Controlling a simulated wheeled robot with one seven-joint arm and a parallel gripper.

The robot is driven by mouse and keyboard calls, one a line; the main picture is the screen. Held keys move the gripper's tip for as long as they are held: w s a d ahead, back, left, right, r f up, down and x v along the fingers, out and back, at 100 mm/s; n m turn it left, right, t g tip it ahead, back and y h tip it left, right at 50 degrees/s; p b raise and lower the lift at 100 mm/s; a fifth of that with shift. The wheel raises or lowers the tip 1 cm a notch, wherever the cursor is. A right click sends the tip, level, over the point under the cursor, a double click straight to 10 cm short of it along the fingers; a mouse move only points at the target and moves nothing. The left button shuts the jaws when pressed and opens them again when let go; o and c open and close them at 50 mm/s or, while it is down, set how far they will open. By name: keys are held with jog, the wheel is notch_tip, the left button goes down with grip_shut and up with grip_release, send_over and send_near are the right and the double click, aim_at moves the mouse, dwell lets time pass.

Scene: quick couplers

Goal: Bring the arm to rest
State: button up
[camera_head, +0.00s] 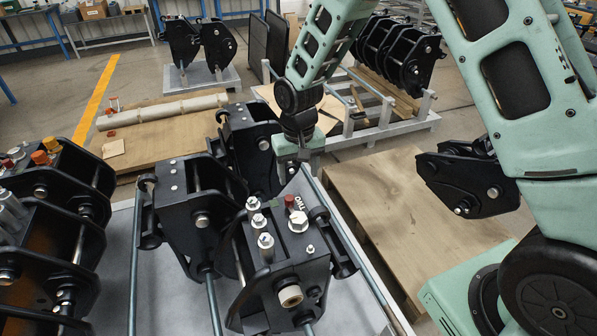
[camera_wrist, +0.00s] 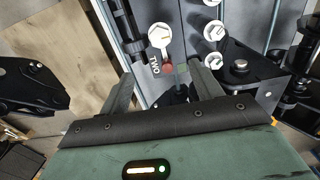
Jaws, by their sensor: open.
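My gripper (camera_head: 297,160) hangs from the green arm, just behind a black quick coupler (camera_head: 282,285) in the head view. In the wrist view my gripper (camera_wrist: 165,82) shows its two fingers spread apart with nothing held between them. I cannot tell how far the fingertips are from the coupler, and no clear contact shows.
More black couplers stand close to the left (camera_head: 185,200) and behind my gripper. A wooden pallet (camera_head: 400,200) lies to the right, with a dark coupler (camera_head: 468,180) over it. Blue-grey rails run beside the couplers. Open floor lies farther back left.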

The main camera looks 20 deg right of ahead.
dwell(0.4)
jog(key=s+a+r+n, duration=0.3)
jog(key=s+a+r, duration=0.4)
jog(key=s+r, duration=0.4)
jog(key=s+r+n, duration=0.2)
jog(key=s, duration=0.7)
jog(key=s+r+n, duration=0.2)
jog(key=s+n, duration=0.1)
jog(key=s, duration=0.6)
jog(key=shift+d+y, duration=0.3)
jog(key=shift+r, duration=0.1)
